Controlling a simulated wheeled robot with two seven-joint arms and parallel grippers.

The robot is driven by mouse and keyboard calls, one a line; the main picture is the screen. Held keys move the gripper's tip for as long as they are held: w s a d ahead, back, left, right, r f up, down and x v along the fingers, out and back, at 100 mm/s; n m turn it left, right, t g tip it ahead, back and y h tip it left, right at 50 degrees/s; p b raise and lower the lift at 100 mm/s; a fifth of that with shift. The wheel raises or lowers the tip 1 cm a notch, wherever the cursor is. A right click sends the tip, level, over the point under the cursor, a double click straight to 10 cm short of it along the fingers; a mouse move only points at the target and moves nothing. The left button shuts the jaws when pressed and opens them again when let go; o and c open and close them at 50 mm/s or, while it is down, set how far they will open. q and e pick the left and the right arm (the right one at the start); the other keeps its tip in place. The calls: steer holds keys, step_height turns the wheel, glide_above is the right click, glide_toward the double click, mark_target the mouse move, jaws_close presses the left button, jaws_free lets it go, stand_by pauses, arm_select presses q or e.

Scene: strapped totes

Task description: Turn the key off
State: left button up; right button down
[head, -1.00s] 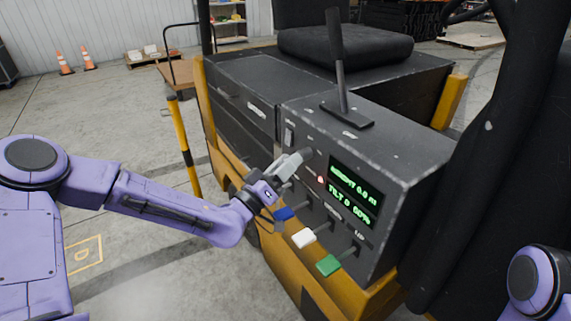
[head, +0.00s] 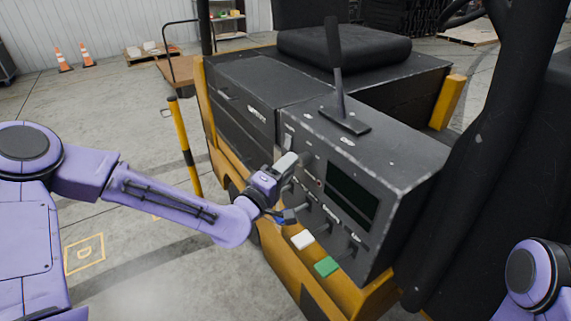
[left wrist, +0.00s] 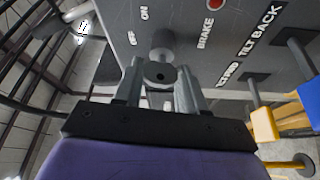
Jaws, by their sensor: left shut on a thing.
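The key (left wrist: 160,74) is a dark grey round-ended piece between my left gripper's fingers in the left wrist view. Its switch barrel (left wrist: 163,40) stands out from the dark console panel near the OFF and ON labels. My left gripper (head: 292,160) is at the panel's upper left in the head view, shut on the key; it also shows in the left wrist view (left wrist: 160,85). The fingers hide part of the key in the head view. The console display (head: 352,194) is dark. My right gripper is out of view.
A tall black lever (head: 336,70) stands on the console top (head: 385,150). A black post (head: 475,150) rises at right. A yellow-black post (head: 184,145) stands at left.

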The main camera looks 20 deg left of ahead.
arm_select(q)
steer(key=shift+r+n+g+y+p, duration=0.1)
steer(key=shift+n+g+y+p, duration=0.3)
steer(key=shift+n, duration=0.6)
steer(key=o, duration=1.1)
steer(key=shift+c, duration=0.2)
